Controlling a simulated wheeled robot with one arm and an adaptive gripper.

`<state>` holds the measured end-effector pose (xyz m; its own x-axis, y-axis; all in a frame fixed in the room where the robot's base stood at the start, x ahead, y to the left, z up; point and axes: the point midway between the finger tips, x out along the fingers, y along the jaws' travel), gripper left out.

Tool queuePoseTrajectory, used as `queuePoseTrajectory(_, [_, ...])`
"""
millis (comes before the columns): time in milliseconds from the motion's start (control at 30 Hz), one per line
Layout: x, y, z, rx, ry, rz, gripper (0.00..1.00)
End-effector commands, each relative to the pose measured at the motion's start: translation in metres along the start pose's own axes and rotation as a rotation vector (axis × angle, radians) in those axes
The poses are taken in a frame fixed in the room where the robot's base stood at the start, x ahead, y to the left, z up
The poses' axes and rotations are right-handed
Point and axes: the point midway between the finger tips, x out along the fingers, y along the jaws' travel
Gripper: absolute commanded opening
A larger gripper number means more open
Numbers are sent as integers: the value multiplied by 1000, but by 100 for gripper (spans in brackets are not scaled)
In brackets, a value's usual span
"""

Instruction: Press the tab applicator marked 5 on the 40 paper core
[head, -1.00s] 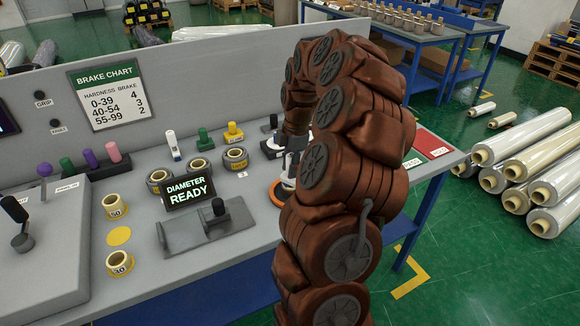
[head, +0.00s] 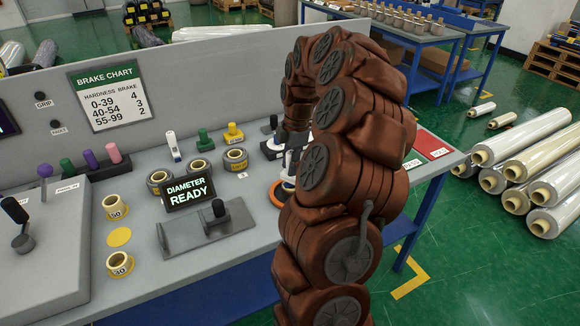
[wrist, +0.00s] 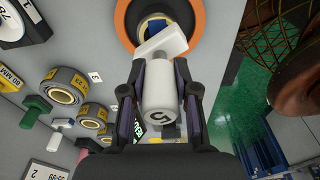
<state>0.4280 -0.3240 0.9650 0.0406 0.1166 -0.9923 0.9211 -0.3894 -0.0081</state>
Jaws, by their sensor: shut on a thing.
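My gripper (wrist: 160,72) is shut on a white tab applicator (wrist: 160,86) marked 5, seen in the wrist view. The applicator's angled white head lies over a roll with a yellowish core and a blue centre (wrist: 153,27), inside an orange ring (wrist: 199,28). I cannot tell whether the head touches the core, and no number shows on it. In the head view the orange ring (head: 276,194) shows beside my arm, which hides most of the gripper. Cores marked 50 (head: 116,207) and 30 (head: 120,264) stand at the left, with a bare yellow disc (head: 119,236) between them.
A display reading DIAMETER READY (head: 188,192) and a grey gauge with a black knob (head: 208,228) stand left of the ring. Dark rolls (head: 236,160), a green applicator (head: 204,140) and a yellow one (head: 233,132) stand behind. A brake chart (head: 106,94) hangs on the panel.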

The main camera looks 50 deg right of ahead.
Motion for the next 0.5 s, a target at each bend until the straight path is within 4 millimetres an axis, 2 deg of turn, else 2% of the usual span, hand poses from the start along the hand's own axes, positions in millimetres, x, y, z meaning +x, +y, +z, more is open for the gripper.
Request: queuePoseTrajectory(500, [-36, 1, -4, -1, -1, 6, 0])
